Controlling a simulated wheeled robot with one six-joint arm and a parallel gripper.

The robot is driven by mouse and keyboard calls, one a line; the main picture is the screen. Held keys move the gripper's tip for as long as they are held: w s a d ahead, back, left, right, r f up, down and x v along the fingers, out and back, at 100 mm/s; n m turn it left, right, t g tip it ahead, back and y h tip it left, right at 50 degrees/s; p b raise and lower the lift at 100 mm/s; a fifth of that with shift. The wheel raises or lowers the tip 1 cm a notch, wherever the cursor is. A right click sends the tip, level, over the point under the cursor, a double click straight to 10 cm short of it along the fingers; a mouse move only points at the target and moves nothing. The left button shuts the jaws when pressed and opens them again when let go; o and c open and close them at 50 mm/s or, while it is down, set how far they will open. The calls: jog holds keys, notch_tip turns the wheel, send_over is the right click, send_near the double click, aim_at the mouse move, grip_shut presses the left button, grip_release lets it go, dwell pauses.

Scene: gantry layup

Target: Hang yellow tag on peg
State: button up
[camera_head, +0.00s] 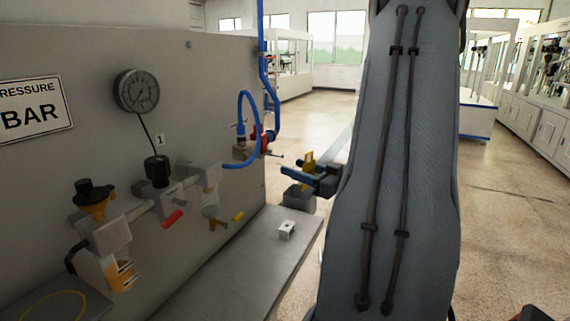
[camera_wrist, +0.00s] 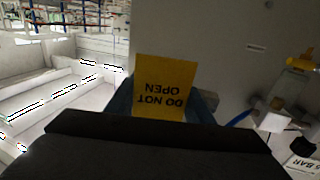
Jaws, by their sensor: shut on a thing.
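The yellow tag (camera_head: 308,162) is held upright in my gripper (camera_head: 298,178), off the bench and to the right of the panel's edge. In the wrist view the tag (camera_wrist: 166,80) shows the words "DO NOT OPEN" upside down, and its lower part is hidden by my gripper. My gripper is shut on the tag. A small round stud (camera_head: 188,44) sticks out high on the grey panel (camera_head: 215,100); I cannot tell whether it is the peg. My gripper is well apart from it.
The panel carries a gauge (camera_head: 137,90), a filter regulator (camera_head: 110,232), valves and a looped blue hose (camera_head: 242,130). A small white block (camera_head: 286,230) sits on the grey bench (camera_head: 250,270). My arm hides much of the head view's right half.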

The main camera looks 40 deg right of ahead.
jog(key=w+a+f+b, duration=0.1)
jog(key=w+a+b, duration=0.2)
jog(key=w, duration=0.6)
jog(key=shift+a+f+b, duration=0.3)
jog(key=shift+a+b, duration=0.05)
jog(key=shift+b, duration=0.3)
dwell(0.6)
jog(key=shift+w, duration=0.1)
dwell(0.5)
jog(key=o, duration=1.1)
jog(key=s+d+b, duration=0.1)
jog(key=s+b, duration=0.1)
jog(key=s, duration=0.5)
jog(key=shift+s, duration=0.4)
